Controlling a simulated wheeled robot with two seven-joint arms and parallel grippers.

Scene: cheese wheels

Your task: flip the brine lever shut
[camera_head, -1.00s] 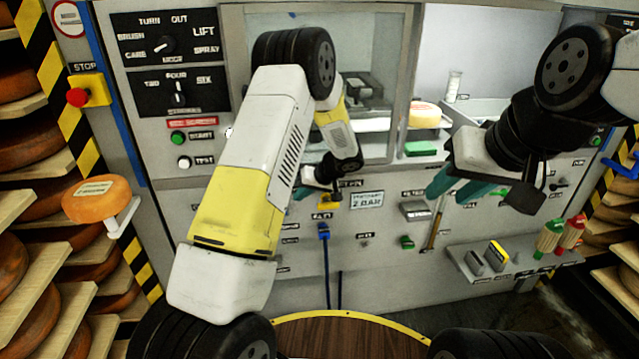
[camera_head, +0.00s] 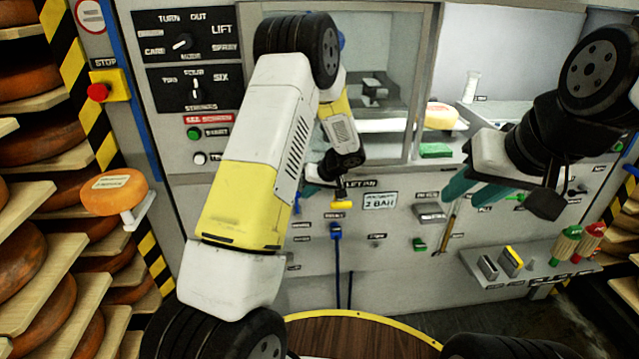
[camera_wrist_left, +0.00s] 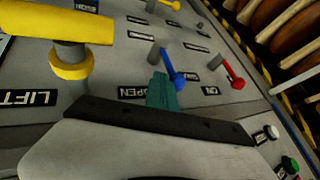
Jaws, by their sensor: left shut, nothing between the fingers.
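My left gripper (camera_wrist_left: 163,92) is shut and empty, with its teal fingertips right beside a blue lever (camera_wrist_left: 173,68) on the grey panel. I cannot tell whether they touch. The blue lever hangs from a grey pivot, with an OPEN label (camera_wrist_left: 133,92) near it. I cannot read which lever is marked brine. A red lever (camera_wrist_left: 232,73) and a small yellow lever (camera_wrist_left: 170,5) are also in the left wrist view. In the head view my left gripper (camera_head: 314,186) is at the panel, partly hidden by its arm. My right gripper (camera_head: 471,193) is open and empty.
A large yellow handle (camera_wrist_left: 55,22) is close to my left gripper in the wrist view. A small shelf (camera_head: 535,268) with bottles juts out at the lower right. A yellow-boxed stop button (camera_head: 97,92) and cheese racks (camera_head: 45,140) are at the left.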

